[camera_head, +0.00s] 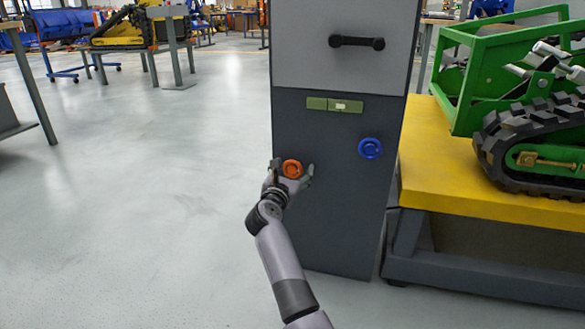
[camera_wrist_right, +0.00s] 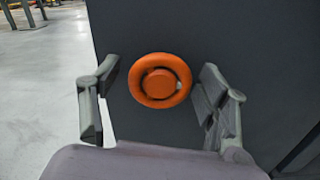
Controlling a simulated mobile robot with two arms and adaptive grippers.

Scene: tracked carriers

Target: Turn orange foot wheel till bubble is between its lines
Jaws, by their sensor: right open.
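The orange foot wheel (camera_head: 292,169) is on the lower front of a dark grey cabinet. In the right wrist view the orange wheel (camera_wrist_right: 160,80) faces me with a small pale spot on its right side. My right gripper (camera_head: 291,172) is open, with one finger on each side of the wheel. In the right wrist view the fingers of my right gripper (camera_wrist_right: 155,108) stand apart from the wheel's rim. A green level (camera_head: 334,105) with a pale bubble window sits above the wheels; the bubble and its lines are too small to read. My left gripper is not in view.
A blue wheel (camera_head: 370,148) is on the same cabinet to the right of the orange one. A black handle (camera_head: 356,42) is higher up. A yellow table (camera_head: 440,180) with a green tracked carrier (camera_head: 540,140) stands close on the right.

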